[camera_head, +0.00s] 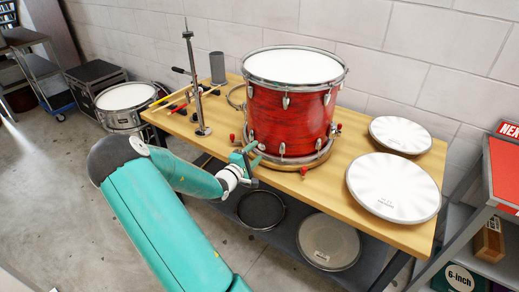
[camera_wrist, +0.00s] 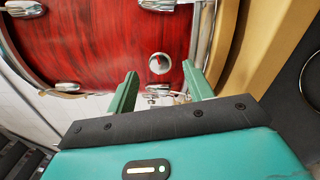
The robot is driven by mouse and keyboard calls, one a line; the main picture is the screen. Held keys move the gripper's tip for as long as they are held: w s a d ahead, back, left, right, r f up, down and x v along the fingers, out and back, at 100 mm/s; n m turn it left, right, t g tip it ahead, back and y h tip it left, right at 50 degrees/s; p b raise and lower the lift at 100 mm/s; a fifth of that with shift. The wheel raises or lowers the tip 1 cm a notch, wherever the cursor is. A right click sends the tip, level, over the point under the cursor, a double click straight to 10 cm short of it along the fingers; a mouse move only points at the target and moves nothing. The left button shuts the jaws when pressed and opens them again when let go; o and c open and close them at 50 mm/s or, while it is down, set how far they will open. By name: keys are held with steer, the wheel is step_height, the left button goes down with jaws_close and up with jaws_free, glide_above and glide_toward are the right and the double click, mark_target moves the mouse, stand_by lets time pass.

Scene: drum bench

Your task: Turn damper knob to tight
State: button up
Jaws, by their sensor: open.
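A red drum (camera_head: 290,115) with chrome lugs stands upright on the wooden bench. In the wrist view, a round pale knob (camera_wrist: 159,63) with a red mark sits on the red drum shell (camera_wrist: 100,50). I cannot make out its scale or tight mark. My gripper (camera_head: 255,155) is at the lower front of the drum, by the bench's front edge. The wrist view shows my gripper (camera_wrist: 160,72) open, its two green fingers apart and empty. The knob lies just beyond the fingertips, roughly centred between them, and seems apart from them. The knob cannot be told in the head view.
The wooden bench (camera_head: 350,200) has small red-topped clamps (camera_head: 304,171) around the drum's foot. Two white drumheads (camera_head: 394,187) lie at its right. A metal stand (camera_head: 196,80) and drumsticks are at its left. A lower shelf (camera_head: 290,232) holds round heads.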

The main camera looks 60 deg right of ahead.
mark_target(261, 147)
steer(key=shift+s+d, duration=0.15)
steer(key=shift+d, duration=0.75)
steer(key=shift+s+d, duration=0.1)
steer(key=shift+d, duration=0.75)
steer(key=shift+c, duration=0.4)
steer(key=c, duration=0.9)
steer(key=shift+m, duration=0.3)
